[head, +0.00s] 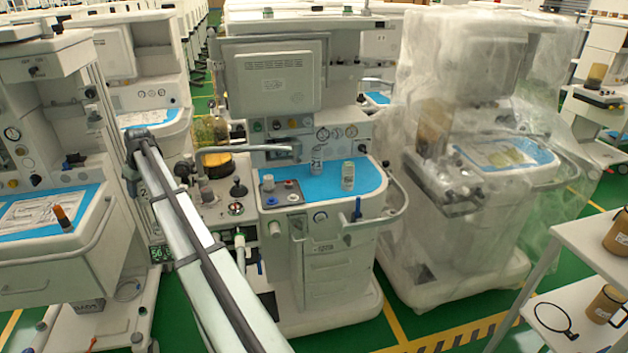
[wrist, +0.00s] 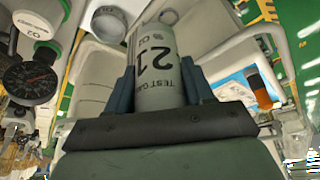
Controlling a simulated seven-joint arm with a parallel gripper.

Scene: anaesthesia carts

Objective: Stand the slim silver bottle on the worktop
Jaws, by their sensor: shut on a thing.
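In the wrist view, my gripper (wrist: 159,88) is shut around a slim silver-grey bottle (wrist: 153,58), one finger on each side. Its label text, with a large 21, reads upside down. I cannot tell its tilt for sure. In the head view, I cannot make out my gripper or the held bottle; my arm link crosses the left middle. The blue worktop (head: 286,196) of the middle cart carries a slim pale bottle (head: 316,160) at its back and a wider pale bottle (head: 347,175) towards the right.
An amber bottle (head: 62,217) stands on the left cart's worktop and shows in the wrist view (wrist: 260,92). A small control box (head: 281,193) sits on the blue worktop's left. A rail (head: 385,200) curves around its right edge. A plastic-wrapped cart (head: 480,150) stands to the right.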

